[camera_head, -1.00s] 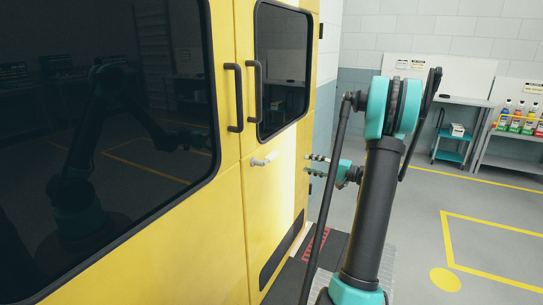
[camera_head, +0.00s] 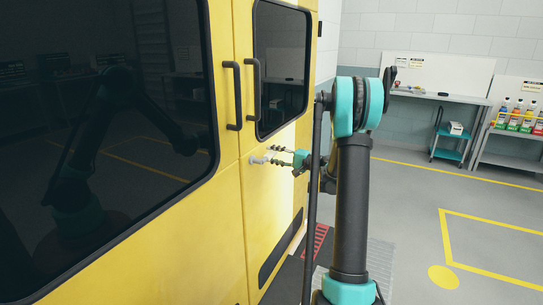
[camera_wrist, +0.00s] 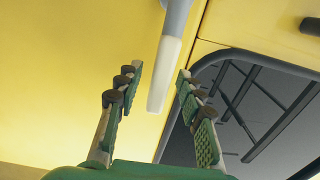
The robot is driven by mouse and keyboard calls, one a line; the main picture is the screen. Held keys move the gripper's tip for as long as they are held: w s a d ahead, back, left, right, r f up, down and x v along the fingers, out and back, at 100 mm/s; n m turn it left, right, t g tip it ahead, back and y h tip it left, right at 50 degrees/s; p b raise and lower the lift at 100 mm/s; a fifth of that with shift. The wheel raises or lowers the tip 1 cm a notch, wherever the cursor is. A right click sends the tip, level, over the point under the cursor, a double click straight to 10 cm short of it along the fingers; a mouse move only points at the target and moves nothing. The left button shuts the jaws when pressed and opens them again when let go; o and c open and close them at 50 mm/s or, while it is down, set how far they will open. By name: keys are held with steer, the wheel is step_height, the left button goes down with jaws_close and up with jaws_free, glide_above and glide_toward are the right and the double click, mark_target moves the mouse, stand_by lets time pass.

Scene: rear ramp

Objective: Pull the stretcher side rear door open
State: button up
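The yellow rear doors are closed and meet at a vertical seam. The right door (camera_head: 285,190) has a dark window, a black vertical bar (camera_head: 253,90) and a small pale lever handle (camera_head: 257,160) below it. In the wrist view the lever handle (camera_wrist: 165,70) shows a grey base and a white grip. My gripper (camera_head: 277,155) is at the lever, in front of the right door. In the wrist view my gripper (camera_wrist: 159,80) is open, with one green-padded finger on each side of the white grip. Gaps show on both sides; I cannot tell how deep the grip sits.
The left door's large dark window (camera_head: 110,120) mirrors my arm. A dark step with a red patch (camera_head: 317,238) lies below the right door. Shelves with bottles (camera_head: 515,115) and a teal cart (camera_head: 450,140) stand at the back right. The floor (camera_head: 410,200) to the right is clear.

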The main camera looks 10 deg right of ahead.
steer(key=shift+w+a, duration=0.3)
steer(key=shift+a, duration=0.1)
jaws_close()
